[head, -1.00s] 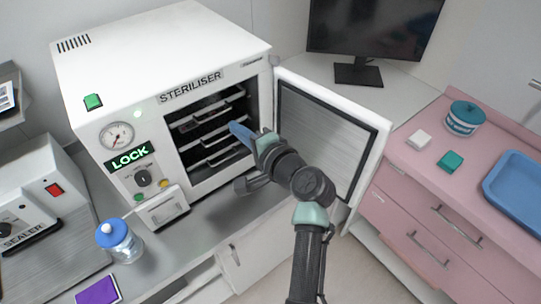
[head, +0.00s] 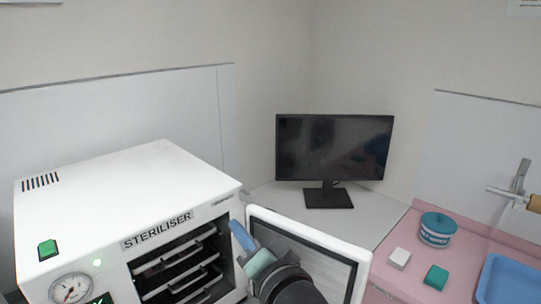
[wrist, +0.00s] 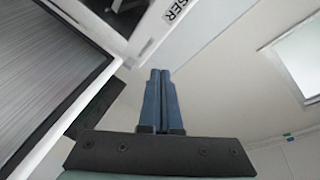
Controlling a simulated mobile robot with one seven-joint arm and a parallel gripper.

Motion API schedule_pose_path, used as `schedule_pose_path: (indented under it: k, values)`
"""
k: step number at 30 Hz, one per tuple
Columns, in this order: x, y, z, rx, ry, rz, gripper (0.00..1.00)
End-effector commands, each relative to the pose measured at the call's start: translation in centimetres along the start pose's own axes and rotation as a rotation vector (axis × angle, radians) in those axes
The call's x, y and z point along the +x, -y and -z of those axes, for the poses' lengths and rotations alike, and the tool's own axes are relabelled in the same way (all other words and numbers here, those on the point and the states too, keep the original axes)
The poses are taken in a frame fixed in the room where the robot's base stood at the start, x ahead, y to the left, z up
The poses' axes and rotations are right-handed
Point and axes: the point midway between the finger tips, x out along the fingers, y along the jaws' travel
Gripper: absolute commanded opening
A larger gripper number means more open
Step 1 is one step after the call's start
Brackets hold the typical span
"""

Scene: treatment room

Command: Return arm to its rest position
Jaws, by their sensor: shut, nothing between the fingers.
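My gripper (head: 241,236) is in front of the steriliser's opening, between the chamber and the open door. In the wrist view its two blue fingers (wrist: 159,100) are closed together with nothing between them. The white steriliser (head: 125,190) stands at the left with its chamber open and several rack shelves (head: 178,272) inside. Its door (head: 312,232) is swung open to the right, partly hidden by my arm. In the wrist view the grey inner face of the door (wrist: 45,75) fills the left side.
A black monitor (head: 333,147) stands on the counter behind the door. At the right, the pink cabinet top (head: 408,268) holds a teal-lidded tub (head: 437,229), a white block (head: 399,258), a teal block (head: 436,276) and a blue tray (head: 508,280). The space above the door is clear.

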Motion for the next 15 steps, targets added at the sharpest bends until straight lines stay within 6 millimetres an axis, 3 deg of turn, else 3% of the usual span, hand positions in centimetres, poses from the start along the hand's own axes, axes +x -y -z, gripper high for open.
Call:
schedule_pose_path:
  k: [1, 6, 12, 15]
  values:
    - [-0.7, 3.4, 2.5, -0.146, -0.098, 0.021, 0.00]
    - [-5.7, 13.3, 9.5, -0.569, -0.449, 0.040, 0.00]
    - [-14.1, 22.8, 13.7, -0.904, -0.831, 0.020, 0.00]
    - [-17.5, 25.5, 14.5, -0.994, -0.964, 0.000, 0.00]
